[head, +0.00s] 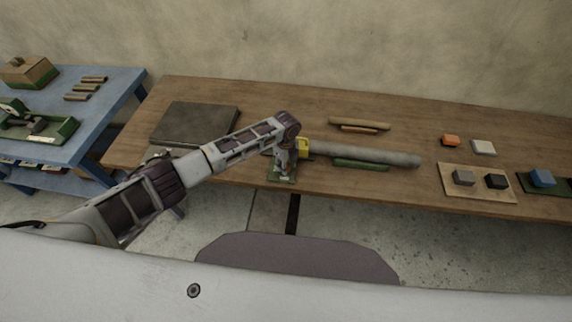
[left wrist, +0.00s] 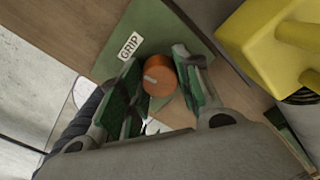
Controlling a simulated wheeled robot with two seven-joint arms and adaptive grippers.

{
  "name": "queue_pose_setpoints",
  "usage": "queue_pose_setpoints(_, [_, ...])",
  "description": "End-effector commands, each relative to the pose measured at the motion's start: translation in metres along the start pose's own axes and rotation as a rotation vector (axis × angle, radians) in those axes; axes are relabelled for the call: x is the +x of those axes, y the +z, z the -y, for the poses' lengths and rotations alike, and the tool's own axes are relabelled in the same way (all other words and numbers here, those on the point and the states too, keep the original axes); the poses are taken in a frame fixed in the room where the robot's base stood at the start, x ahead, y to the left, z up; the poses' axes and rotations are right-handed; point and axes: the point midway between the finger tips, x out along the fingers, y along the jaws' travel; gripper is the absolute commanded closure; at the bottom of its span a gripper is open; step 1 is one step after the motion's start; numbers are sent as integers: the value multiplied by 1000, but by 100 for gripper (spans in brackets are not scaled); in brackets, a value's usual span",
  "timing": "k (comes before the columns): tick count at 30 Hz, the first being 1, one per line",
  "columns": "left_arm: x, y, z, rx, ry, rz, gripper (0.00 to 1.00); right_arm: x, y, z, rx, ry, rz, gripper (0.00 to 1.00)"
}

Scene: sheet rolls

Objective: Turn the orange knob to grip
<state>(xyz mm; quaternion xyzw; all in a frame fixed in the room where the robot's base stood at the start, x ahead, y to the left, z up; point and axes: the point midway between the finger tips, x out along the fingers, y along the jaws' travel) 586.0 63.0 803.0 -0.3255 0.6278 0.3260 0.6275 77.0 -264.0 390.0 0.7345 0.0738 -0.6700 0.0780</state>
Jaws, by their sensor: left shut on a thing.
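The orange knob (left wrist: 160,76) sits on a green plate (left wrist: 158,38) in the left wrist view. A white label reading GRIP (left wrist: 130,46) is on the plate, up and left of the knob. A pale mark on the knob's top points toward the left. My left gripper (left wrist: 168,84) has its green-padded fingers on either side of the knob and is shut on it. In the head view my left gripper (head: 284,166) reaches down over the green plate (head: 281,180) at the table's front edge; the knob is hard to make out there. My right gripper is not in view.
A yellow block (left wrist: 285,40) stands close beside the gripper; it also shows in the head view (head: 303,147) at the end of a long grey roll (head: 370,153). A dark flat slab (head: 194,123) lies to the left. Small blocks (head: 463,178) sit at the right.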

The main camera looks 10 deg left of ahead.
Motion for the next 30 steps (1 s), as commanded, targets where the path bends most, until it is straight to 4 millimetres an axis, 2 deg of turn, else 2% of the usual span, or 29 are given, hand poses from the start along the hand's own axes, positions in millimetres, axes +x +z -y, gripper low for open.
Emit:
queue_pose_setpoints(12, [0, 0, 0, 194, -1, -1, 90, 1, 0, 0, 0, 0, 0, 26])
queue_pose_setpoints(28, [0, 0, 0, 223, -1, 0, 90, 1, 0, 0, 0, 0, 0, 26])
queue_pose_setpoints(29, [0, 0, 0, 223, -1, 0, 65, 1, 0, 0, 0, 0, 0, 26])
queue_pose_setpoints(30, [0, 0, 0, 223, -1, 0, 60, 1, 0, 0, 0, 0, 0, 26])
